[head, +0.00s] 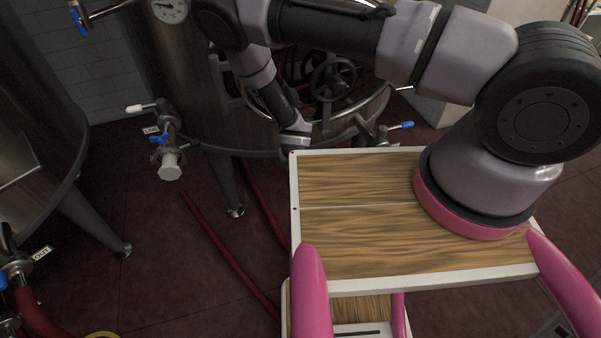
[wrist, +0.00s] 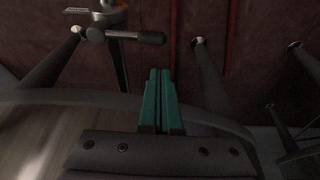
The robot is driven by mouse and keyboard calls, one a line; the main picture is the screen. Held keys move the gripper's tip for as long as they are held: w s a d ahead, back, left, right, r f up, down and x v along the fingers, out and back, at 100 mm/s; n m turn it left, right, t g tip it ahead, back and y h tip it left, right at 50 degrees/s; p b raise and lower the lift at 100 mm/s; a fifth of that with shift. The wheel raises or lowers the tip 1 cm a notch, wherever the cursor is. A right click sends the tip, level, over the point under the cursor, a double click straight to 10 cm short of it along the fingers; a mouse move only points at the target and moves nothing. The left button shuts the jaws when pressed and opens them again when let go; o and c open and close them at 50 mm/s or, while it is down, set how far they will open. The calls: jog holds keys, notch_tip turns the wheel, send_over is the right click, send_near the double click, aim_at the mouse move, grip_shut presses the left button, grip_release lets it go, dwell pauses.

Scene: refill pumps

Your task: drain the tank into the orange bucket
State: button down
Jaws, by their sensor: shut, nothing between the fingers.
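A steel tank (head: 185,75) with a round gauge (head: 170,10) stands behind my arm. At its lower left is a valve (head: 165,128) with a blue handle, a white-tipped handle and a pale downward outlet (head: 170,168). My gripper (wrist: 159,75) has teal fingers, closed together and empty, in the wrist view. A valve with a dark lever (wrist: 135,37) is ahead and left of the fingers, apart from them. In the head view the fingertips are hidden or unclear. I see no orange bucket in either view.
A second tank (head: 40,130) stands at the left, with a labelled valve and red hose (head: 35,312) below. Tank legs (head: 228,190) and red hoses (head: 230,255) cross the dark red floor. A yellow curved edge (head: 102,334) shows at the bottom left.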

jog(key=d+x, duration=0.1)
jog(key=x, duration=0.9)
jog(key=shift+w+a, duration=0.15)
jog(key=shift+a, duration=0.15)
jog(key=shift+s+n, duration=0.3)
jog(key=shift+s, duration=0.1)
